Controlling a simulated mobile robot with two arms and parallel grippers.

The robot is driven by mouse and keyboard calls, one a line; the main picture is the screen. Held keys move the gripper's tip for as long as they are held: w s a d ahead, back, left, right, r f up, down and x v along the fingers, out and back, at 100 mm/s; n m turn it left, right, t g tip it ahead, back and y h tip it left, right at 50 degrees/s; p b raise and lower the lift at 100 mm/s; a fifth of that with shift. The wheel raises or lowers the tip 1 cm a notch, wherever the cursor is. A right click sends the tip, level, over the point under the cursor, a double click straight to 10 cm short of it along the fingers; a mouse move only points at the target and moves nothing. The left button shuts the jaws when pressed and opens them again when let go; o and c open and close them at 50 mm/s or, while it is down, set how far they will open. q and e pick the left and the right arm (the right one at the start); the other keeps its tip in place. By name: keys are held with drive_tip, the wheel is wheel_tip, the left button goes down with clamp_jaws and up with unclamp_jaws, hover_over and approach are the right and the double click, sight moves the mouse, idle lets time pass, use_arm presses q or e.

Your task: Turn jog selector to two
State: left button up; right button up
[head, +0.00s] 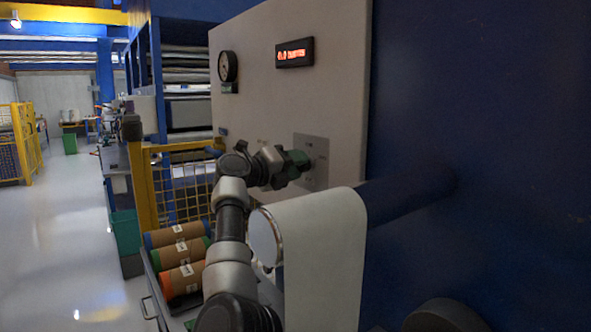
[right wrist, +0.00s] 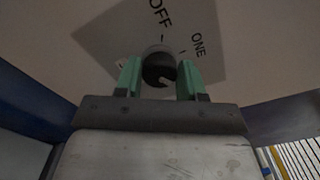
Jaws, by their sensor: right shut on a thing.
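The jog selector (right wrist: 160,66) is a dark round knob with a light mark, on a grey label plate (right wrist: 105,38) in the right wrist view. The plate reads OFF and ONE; another label at its left is mostly hidden by a finger. My right gripper (right wrist: 158,82) has its green fingers on both sides of the knob and is shut on it. In the head view my right gripper (head: 299,160) reaches the grey plate (head: 318,148) on the pale panel and hides the knob. My left gripper is not in view.
The pale panel (head: 262,105) carries a round gauge (head: 228,66) and a red-lit display (head: 295,53). A white roll (head: 325,250) on a dark blue shaft is close to the right of my arm. Brown rolls (head: 180,255) lie in a cart at lower left.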

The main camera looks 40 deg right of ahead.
drive_tip(key=shift+f+m, duration=0.1)
drive_tip(key=shift+m, duration=0.4)
drive_tip(key=o, duration=0.9)
drive_tip(key=a, duration=0.3)
drive_tip(key=a+b, duration=0.1)
drive_tip(key=a, duration=0.3)
drive_tip(key=w+a, duration=0.1)
drive_tip(key=a, duration=0.2)
drive_tip(key=shift+w+a+b, duration=0.1)
drive_tip(key=shift+a+b, duration=0.25)
drive_tip(key=shift+a, duration=0.05)
